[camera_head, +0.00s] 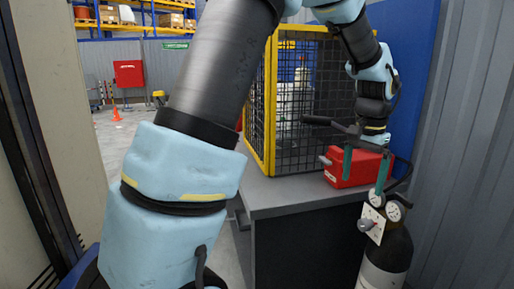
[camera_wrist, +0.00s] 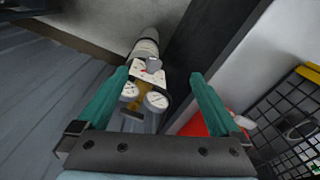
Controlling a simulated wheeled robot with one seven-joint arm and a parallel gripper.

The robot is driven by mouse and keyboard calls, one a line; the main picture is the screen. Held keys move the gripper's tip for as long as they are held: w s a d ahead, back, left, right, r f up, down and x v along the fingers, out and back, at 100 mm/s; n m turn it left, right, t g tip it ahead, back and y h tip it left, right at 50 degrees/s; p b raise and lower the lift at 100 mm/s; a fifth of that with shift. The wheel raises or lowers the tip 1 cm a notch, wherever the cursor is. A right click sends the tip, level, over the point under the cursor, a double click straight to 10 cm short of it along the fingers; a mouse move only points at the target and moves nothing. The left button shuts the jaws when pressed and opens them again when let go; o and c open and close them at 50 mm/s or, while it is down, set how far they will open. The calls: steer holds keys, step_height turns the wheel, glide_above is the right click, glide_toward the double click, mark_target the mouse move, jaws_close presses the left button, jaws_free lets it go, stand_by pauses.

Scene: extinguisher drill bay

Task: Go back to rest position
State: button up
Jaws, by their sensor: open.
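My gripper (camera_head: 365,172) is open, with its two green fingers pointing down near the right wall. In the wrist view my gripper (camera_wrist: 158,80) has its fingers spread wide, with nothing clamped between them. A dark gas cylinder (camera_head: 388,248) with a pale lower part stands upright at the lower right, below and close to the fingers. Its round gauges and a white tag (camera_head: 373,222) are at its top. In the wrist view the cylinder's gauges (camera_wrist: 156,101) show between the fingers, farther away. I cannot tell whether a finger touches the cylinder.
A red box (camera_head: 363,168) sits on a grey cabinet (camera_head: 275,198), just behind the fingers. A yellow-framed mesh cage (camera_head: 270,100) stands on the cabinet to the left. The corrugated wall (camera_head: 470,150) is close on the right. Open floor (camera_head: 110,140) with an orange cone (camera_head: 116,115) lies far left.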

steer(key=w+a+f+n, duration=0.1)
steer(key=a+n, duration=0.2)
steer(key=a, duration=0.6)
steer(key=a+f+n, duration=0.2)
steer(key=a, duration=0.8)
steer(key=s+a+f+n, duration=0.1)
steer(key=s+a+n, duration=0.1)
steer(key=a, duration=0.4)
steer(key=s+a+f+n+t, duration=0.1)
steer(key=s+a+n, duration=0.1)
steer(key=s+a, duration=0.2)
steer(key=a, duration=0.3)
steer(key=shift+s+a+f+n, duration=0.15)
steer(key=shift+a+f+n, duration=0.15)
steer(key=shift+f, duration=0.1)
